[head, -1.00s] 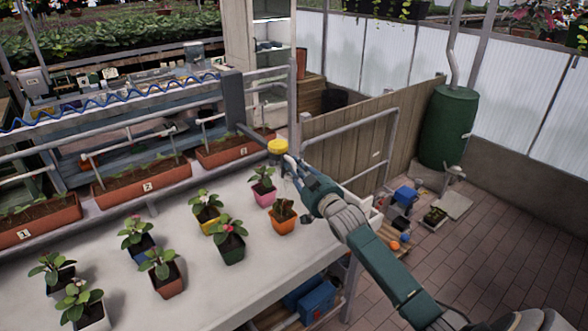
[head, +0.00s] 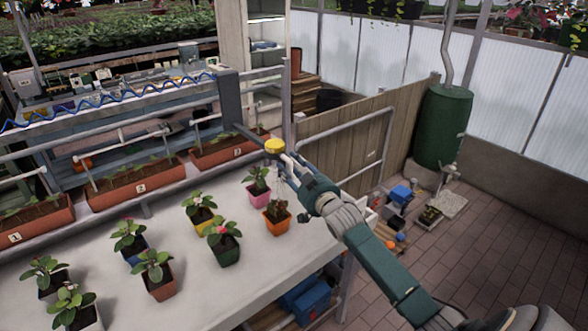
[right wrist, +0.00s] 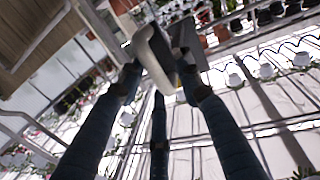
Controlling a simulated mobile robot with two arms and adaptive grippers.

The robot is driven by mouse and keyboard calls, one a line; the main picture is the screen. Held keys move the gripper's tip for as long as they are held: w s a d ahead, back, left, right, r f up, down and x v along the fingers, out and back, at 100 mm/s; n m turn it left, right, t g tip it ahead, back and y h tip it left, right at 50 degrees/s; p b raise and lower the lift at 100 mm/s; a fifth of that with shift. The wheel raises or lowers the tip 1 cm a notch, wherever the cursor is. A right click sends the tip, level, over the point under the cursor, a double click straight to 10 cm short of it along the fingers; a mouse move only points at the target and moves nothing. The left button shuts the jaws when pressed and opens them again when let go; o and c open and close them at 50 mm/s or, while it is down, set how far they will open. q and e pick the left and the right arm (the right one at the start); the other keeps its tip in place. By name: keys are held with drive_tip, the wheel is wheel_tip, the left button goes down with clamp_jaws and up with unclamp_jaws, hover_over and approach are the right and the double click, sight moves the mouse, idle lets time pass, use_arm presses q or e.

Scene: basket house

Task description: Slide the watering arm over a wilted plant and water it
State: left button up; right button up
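The watering arm is a dark bar (head: 246,132) reaching from a grey post to a yellow round head (head: 274,146) above the table's right end. My right gripper (head: 290,168) is at the head's right side. In the right wrist view its fingers (right wrist: 160,85) close around a grey handle (right wrist: 155,58). Under the head, a plant in a pink pot (head: 259,198) and one in an orange pot (head: 277,226) stand close together. Faint pale streaks show below the head; I cannot tell whether they are water. Which plant is wilted is unclear. My left gripper is out of view.
Several other potted plants, such as one in a green pot (head: 226,255) and one in a yellow pot (head: 203,226), stand on the pale table (head: 225,292). Numbered planters (head: 135,195) line the back edge. A railing (head: 345,128) and wooden fence stand behind my right arm.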

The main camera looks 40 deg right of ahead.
drive_tip(key=s+a, duration=0.1)
drive_tip(key=s, duration=1.1)
drive_tip(key=shift+a, duration=0.25)
